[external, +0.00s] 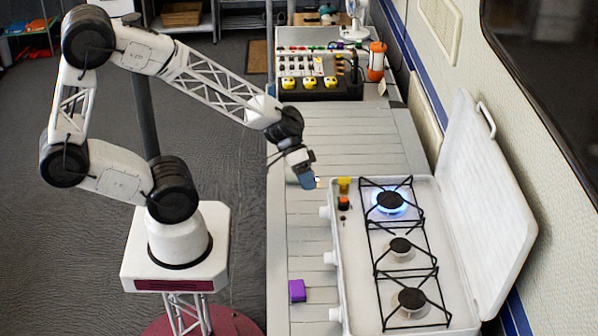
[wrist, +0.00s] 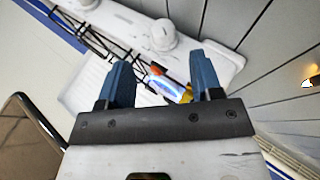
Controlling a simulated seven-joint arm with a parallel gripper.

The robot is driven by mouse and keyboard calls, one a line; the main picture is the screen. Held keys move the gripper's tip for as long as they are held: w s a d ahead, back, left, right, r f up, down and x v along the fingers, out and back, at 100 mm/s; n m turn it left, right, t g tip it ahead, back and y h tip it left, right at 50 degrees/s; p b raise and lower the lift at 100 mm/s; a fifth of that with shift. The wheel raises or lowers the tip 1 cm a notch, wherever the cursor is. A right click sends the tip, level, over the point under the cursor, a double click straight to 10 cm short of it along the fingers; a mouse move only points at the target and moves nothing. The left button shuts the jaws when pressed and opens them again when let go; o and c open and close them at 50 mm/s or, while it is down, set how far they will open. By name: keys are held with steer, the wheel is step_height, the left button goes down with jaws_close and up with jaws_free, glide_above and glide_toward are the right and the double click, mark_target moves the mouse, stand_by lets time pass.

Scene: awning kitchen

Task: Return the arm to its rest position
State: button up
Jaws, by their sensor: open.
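My gripper (external: 309,182) is in the external view at the end of my bent arm. It hangs over the slatted counter, just left of the far end of the white stove (external: 338,262). In the wrist view its two blue fingers (wrist: 162,72) stand wide apart and nothing is held between them. The arm reaches right from its base over the counter.
The open stove has a lit far burner (external: 390,202) and a raised lid (external: 487,190). A yellow block (external: 344,185) and a small orange-and-black item (external: 343,203) sit on its edge. A purple block (external: 297,291) lies on the counter (external: 305,235). An orange lantern (external: 376,62) stands behind.

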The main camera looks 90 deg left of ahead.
steer(key=s+d+r+m+g+y, duration=0.1)
steer(key=s+r+y, duration=0.2)
steer(key=r, duration=0.7)
steer(key=s+r+m+g+y, duration=0.1)
steer(key=s+r+y, duration=0.3)
steer(key=s+r, duration=0.3)
steer(key=shift+s+d+r, duration=0.2)
steer(key=shift+d+r, duration=0.15)
steer(key=shift+r, duration=1.7)
steer(key=shift+c, duration=0.2)
